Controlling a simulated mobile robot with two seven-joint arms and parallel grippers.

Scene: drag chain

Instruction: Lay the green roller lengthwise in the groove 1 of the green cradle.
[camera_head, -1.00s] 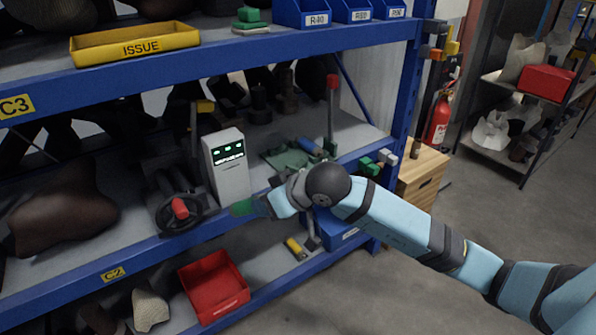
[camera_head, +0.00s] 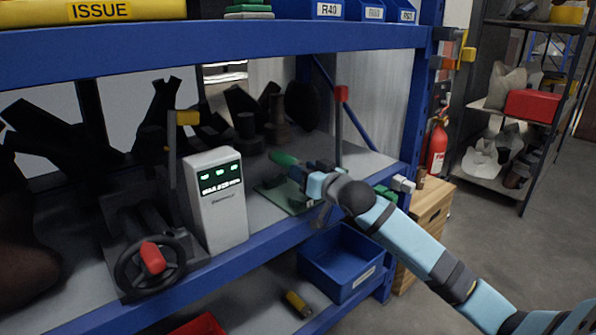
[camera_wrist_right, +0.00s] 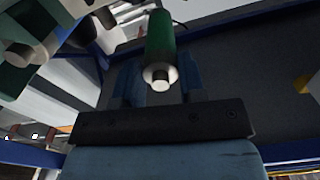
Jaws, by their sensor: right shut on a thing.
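The green roller (camera_head: 285,157) is held in my right gripper (camera_head: 306,167), which is above the middle shelf. In the right wrist view the roller (camera_wrist_right: 160,38), with a pale end pin, sits between the two blue fingers (camera_wrist_right: 161,80). A green flat fixture (camera_head: 284,198), which looks like the green cradle, lies on the shelf below the gripper. My arm and gripper hide much of it, and I cannot make out its grooves. The roller is apart from it. My left gripper is not in view.
A white device (camera_head: 216,205) with a lit display stands left of the fixture, with a handwheel (camera_head: 150,262) beside it. A red-topped post (camera_head: 340,115) rises behind my gripper. A blue bin (camera_head: 342,262) sits below. The upper shelf beam (camera_head: 215,58) is overhead.

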